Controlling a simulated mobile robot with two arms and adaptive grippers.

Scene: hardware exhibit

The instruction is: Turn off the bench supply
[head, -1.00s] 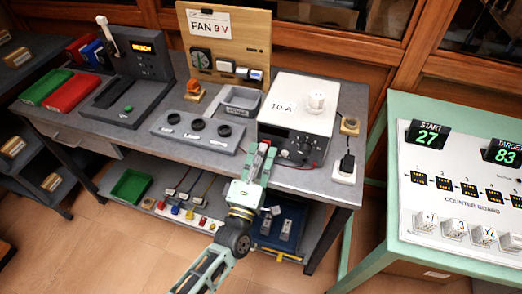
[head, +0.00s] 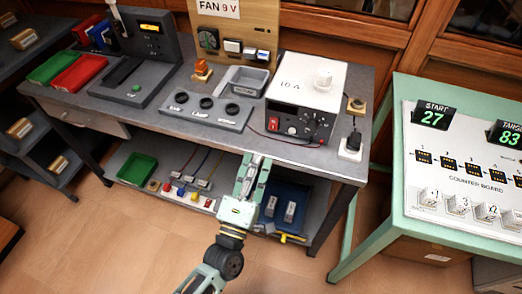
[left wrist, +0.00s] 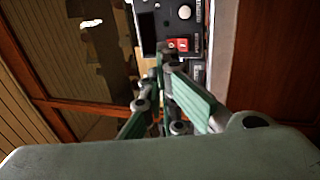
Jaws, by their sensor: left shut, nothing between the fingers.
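The bench supply (head: 296,80) is a white-topped box marked 10 A at the right end of the grey bench. Its dark front panel carries knobs and a red switch (head: 273,124) at the left; the switch's position is too small to tell. In the left wrist view the red switch (left wrist: 178,45) shows just beyond the fingers, beside a dark display (left wrist: 148,32). My left gripper (head: 257,163) is shut and empty, in front of the bench edge, below and apart from the switch. It also shows in the left wrist view (left wrist: 166,62). My right gripper is not in view.
A three-knob box (head: 205,107) and a grey tray (head: 247,80) stand left of the supply. A black plug (head: 353,143) is at its right. A lower shelf holds a green bin (head: 137,168). The counter board table (head: 460,150) stands to the right.

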